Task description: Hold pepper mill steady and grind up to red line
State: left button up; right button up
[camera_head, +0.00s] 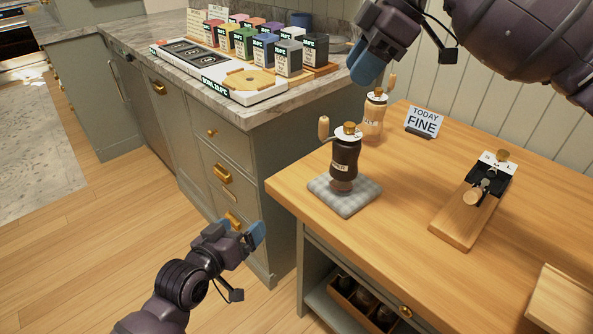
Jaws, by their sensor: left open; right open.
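A dark pepper mill (344,159) with a wooden crank knob at its upper left stands upright on a grey checked mat (361,199) near the table's left edge. A light wooden mill (374,118) stands behind it. My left gripper (258,233) is open and empty, low in front of the drawers and to the left of the mat, apart from the mill. A red line on the mill cannot be made out.
A "TODAY FINE" sign (423,122) stands at the table's back. A wooden stand with a dark device (467,212) is to the right, and a wooden board (560,303) lies at the lower right. A counter with several coloured boxes (243,43) is behind left. The table (400,225) is clear between mat and stand.

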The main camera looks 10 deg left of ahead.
pick_arm(q)
jog(key=w+d+r+n+h, duration=0.4)
jog(key=w+d+r+n, duration=0.1)
jog(key=w+r, duration=0.25)
jog(key=n+g+h, duration=0.5)
jog(key=n+h, duration=0.2)
jog(key=n, duration=1.1)
send_near(333, 163)
jog(key=x, duration=1.3)
jog(key=c, duration=1.3)
